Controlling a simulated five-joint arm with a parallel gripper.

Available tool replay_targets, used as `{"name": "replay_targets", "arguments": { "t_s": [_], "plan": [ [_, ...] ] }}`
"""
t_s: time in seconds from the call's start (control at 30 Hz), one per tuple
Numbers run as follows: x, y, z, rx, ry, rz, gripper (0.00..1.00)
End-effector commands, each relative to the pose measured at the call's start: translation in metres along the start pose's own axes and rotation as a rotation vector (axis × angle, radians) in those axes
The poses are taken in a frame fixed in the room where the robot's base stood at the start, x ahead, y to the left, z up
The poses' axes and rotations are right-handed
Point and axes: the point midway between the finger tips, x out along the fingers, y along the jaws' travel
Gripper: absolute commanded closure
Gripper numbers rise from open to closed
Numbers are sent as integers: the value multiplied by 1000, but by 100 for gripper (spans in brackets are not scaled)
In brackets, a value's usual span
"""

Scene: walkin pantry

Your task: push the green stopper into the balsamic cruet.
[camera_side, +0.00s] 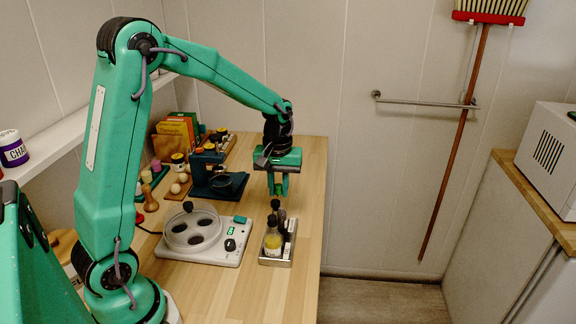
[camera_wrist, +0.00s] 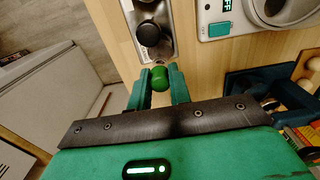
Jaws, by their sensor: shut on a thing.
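My gripper (camera_side: 279,190) hangs pointing down above the counter, behind and above a small metal tray (camera_side: 276,262). Its jaws are shut on the green stopper (camera_wrist: 159,78), a rounded green piece at the fingertips in the wrist view. In the side view the stopper barely stands out from the green fingers. The tray holds a cruet of yellow liquid with a dark top (camera_side: 273,241) and dark-topped containers (camera_side: 281,217) behind it. I cannot tell for sure which is the balsamic cruet. In the wrist view a round black top (camera_wrist: 149,34) stands in the tray, apart from the stopper.
A white appliance (camera_side: 205,240) with a clear lid and dark wells stands left of the tray. A dark blue machine (camera_side: 211,172), small jars and boxes (camera_side: 178,130) stand farther back left. Bare wooden counter (camera_side: 312,190) lies right of my gripper, up to its edge.

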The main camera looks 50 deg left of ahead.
Motion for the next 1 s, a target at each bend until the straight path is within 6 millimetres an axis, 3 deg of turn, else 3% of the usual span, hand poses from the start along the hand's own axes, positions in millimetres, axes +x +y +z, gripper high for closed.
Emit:
{"name": "replay_targets", "arguments": {
  "t_s": [1.0],
  "plan": [
    [6,0,0,0,0,0,100]
  ]
}}
